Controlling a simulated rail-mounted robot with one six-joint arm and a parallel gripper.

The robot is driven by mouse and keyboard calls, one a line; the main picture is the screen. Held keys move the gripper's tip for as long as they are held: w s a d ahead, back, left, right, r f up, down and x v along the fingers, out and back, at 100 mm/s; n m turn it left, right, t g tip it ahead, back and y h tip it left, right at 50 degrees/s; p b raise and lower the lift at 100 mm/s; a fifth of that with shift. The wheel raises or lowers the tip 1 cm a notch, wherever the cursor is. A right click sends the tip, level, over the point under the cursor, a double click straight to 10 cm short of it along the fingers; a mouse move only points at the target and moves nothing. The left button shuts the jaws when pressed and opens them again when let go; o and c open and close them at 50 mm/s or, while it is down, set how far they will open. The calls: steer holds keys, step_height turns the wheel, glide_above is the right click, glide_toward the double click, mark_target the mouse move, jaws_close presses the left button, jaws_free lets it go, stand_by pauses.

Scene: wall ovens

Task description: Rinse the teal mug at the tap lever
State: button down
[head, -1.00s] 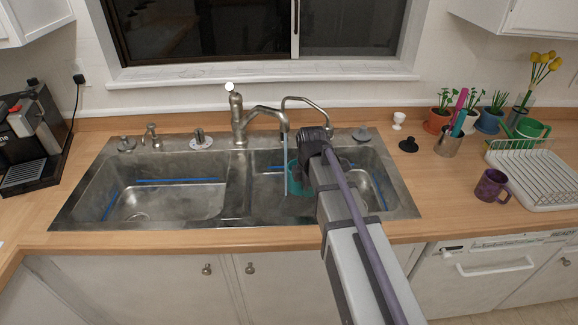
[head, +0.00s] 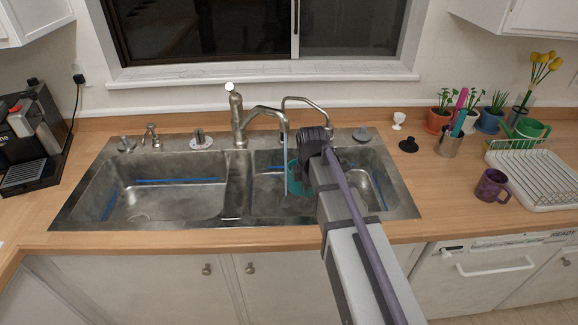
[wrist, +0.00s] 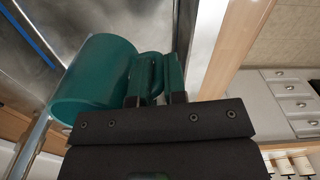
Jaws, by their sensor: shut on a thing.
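The teal mug (head: 296,180) is in the right-hand basin under the faucet in the head view, mostly hidden behind my arm. A stream of water falls from the spout (head: 284,129) at the mug's left side. In the wrist view the mug (wrist: 98,80) lies to the left of my fingers, its handle between them. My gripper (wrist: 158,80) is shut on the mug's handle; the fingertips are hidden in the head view. The tap lever (head: 235,104) stands upright behind the sink, with a white ball (head: 229,86) at its top.
The left basin (head: 170,200) is empty. A second curved tap (head: 305,100) stands right of the spout. On the right counter are a purple mug (head: 491,186), a dish rack (head: 535,175) and potted plants (head: 438,118). A coffee machine (head: 30,140) stands at far left.

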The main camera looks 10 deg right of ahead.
steer(key=s+r+p, duration=0.4)
steer(key=s, duration=0.1)
steer(key=shift+d, duration=0.25)
stand_by(0.6)
